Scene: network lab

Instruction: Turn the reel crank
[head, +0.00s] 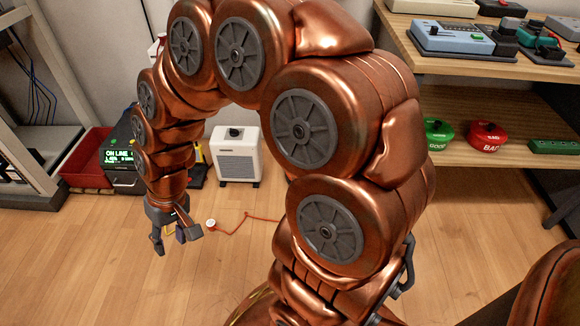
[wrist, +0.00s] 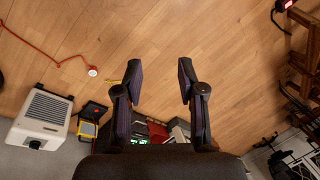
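I cannot make out a reel or its crank in either view; my arm hides part of the head view. An orange cord (head: 245,217) with a round white end (head: 210,223) lies on the floor right of my gripper. The cord (wrist: 45,45) and its white end (wrist: 92,71) also show at the upper left of the wrist view. My gripper (head: 173,240) points down over the floor, left of centre in the head view. In the wrist view my gripper (wrist: 159,77) has its two fingers apart with nothing between them.
A white box with a black knob (head: 236,162) stands behind the gripper. Left of it are a dark box with a green display (head: 122,155) and a red bin (head: 88,150). A wooden bench (head: 465,68) with devices and bowls stands at right. The front floor is clear.

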